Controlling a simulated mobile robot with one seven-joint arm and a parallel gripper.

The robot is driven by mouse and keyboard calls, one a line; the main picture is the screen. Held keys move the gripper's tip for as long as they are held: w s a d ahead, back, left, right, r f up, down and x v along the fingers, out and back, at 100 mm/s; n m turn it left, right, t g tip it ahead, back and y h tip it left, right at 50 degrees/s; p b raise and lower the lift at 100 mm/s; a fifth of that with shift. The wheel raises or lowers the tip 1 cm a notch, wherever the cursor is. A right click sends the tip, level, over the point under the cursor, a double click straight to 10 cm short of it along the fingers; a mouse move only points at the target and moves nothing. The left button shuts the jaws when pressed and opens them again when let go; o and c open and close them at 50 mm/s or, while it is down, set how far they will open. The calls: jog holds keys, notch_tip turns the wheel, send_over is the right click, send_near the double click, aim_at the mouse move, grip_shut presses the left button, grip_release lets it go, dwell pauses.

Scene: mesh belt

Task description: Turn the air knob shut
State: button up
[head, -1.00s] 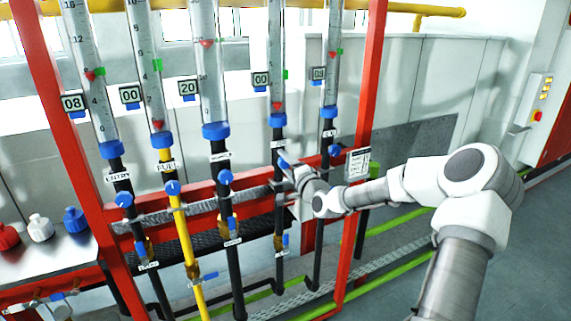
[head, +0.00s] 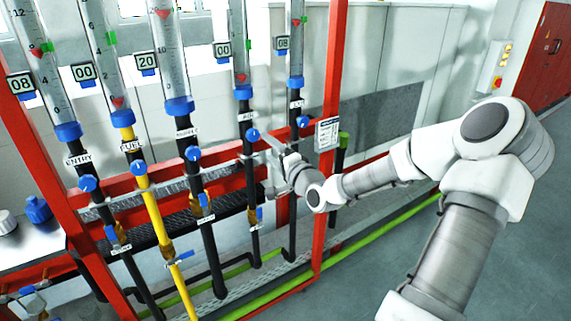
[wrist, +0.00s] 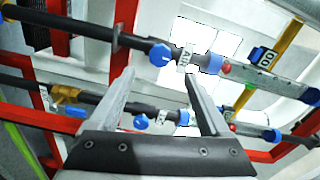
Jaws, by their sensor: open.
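The air knob (head: 252,134) is a small blue knob on the black pipe below the AIR label (head: 247,116). The air display (head: 222,50) reads 00, and a red float (head: 240,78) sits low in the tube above. My gripper (head: 272,145) is open and just right of the air knob, apart from it in the head view. In the wrist view the AIR knob (wrist: 160,55) shows just beyond and above the gap between my open fingers (wrist: 158,78). Nothing is between the fingertips.
Neighbouring blue knobs sit on the third pipe (head: 193,153) and the rightmost pipe (head: 302,121). A red post (head: 328,150) with a white notice (head: 328,133) stands to the right. A red rail (head: 215,160) runs behind the pipes. The floor at right is clear.

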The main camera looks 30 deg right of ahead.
jog(key=s, duration=0.7)
jog(key=shift+s+d, duration=0.15)
jog(key=shift+s, duration=0.15)
